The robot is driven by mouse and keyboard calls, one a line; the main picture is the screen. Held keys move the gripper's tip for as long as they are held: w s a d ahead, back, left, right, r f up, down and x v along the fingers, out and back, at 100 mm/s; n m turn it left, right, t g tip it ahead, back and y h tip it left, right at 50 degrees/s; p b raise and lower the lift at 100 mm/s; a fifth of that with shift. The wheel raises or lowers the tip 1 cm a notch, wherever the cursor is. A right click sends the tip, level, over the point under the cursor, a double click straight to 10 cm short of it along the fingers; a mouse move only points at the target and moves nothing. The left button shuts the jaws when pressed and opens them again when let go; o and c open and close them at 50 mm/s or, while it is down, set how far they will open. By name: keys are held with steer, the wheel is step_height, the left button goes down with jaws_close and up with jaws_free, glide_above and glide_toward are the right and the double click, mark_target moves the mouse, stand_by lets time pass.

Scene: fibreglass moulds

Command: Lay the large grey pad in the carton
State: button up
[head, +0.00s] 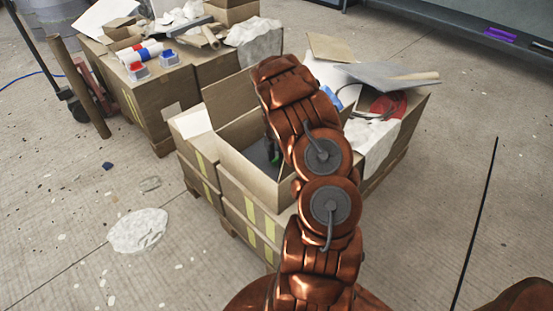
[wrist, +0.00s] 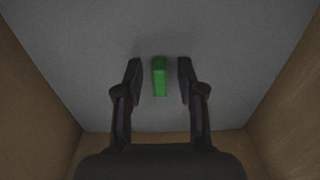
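The open carton (head: 232,169) stands on the near stack of boxes in the head view, and its tan walls also frame the wrist view (wrist: 35,100). A flat grey surface, which looks like the large grey pad (wrist: 225,60), spans the space between the walls in the wrist view. A small green block (wrist: 160,77) stands out on the grey surface. My gripper (wrist: 159,79) reaches down into the carton. Its two fingers are open, one each side of the green block, with a visible gap on both sides. In the head view my arm hides much of the carton's inside.
Beside the carton lie a grey sheet (head: 385,74), a red disc (head: 389,104) and white cloth (head: 368,136). Another loaded stack of boxes (head: 152,105) stands behind left. A crumpled white sheet (head: 138,230) lies on the otherwise mostly clear floor.

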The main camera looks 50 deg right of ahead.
mark_target(276, 158)
step_height(276, 158, up, 12)
steer(key=shift+r+b, duration=0.15)
steer(key=shift+b, duration=0.25)
steer(key=s+a+r+m, duration=0.3)
steer(key=s+a+r, duration=0.15)
steer(key=a, duration=0.35)
steer(key=s+a+r+m+g, duration=0.1)
steer(key=s+a+r+m, duration=0.3)
steer(key=a, duration=0.4)
steer(key=s+a+r+m, duration=0.3)
steer(key=a+r, duration=0.2)
steer(key=a, duration=0.3)
steer(key=s+a+m, duration=0.4)
steer(key=s+a, duration=0.2)
steer(key=s, duration=0.3)
steer(key=s+a+r+m+g, duration=0.1)
steer(key=s+a+m, duration=0.2)
steer(key=s+a, duration=0.4)
steer(key=s, duration=0.3)
steer(key=shift+s+a+r+m+g, duration=0.2)
steer(key=shift+s+r+m+g, duration=0.1)
steer(key=shift+m, duration=0.1)
